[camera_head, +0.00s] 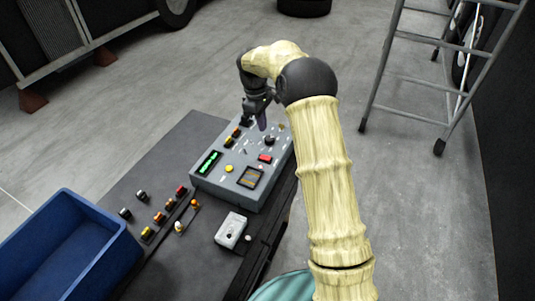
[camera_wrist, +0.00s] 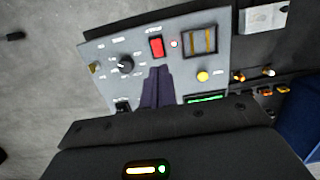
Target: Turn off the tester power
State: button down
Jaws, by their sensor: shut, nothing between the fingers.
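The tester is a grey box with a sloped control panel (camera_head: 225,150) on the dark bench; its panel also fills much of the wrist view (camera_wrist: 130,75). A red rocker switch (camera_wrist: 156,47) sits near the panel edge, with a small red light (camera_wrist: 174,44) beside it; the switch also shows in the head view (camera_head: 265,158). A black knob (camera_wrist: 125,64) and a yellow button (camera_wrist: 203,76) are on either side of my gripper (camera_wrist: 160,70). My gripper is shut and empty, its fingertips over the panel, pointing toward the red switch. Whether they touch the panel is unclear. The green display (camera_head: 209,162) is lit.
A blue bin (camera_head: 65,245) stands at the left front. Several small coloured parts (camera_head: 160,217) and a white box (camera_head: 231,229) lie on the bench near the tester. A ladder (camera_head: 420,70) stands at the right. The floor between is clear.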

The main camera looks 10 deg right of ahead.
aim_at(268, 160)
jog(key=shift+f, duration=0.1)
jog(key=f+p, duration=0.1)
jog(key=f, duration=0.3)
jog(key=d+f+p, duration=0.1)
jog(key=f+p, duration=0.1)
jog(key=f, duration=0.3)
jog(key=s+f+p, duration=0.1)
jog(key=f, duration=0.3)
jog(key=shift+d+f+p, duration=0.3)
jog(key=shift+p, duration=0.05)
jog(key=shift+a+f, duration=0.1)
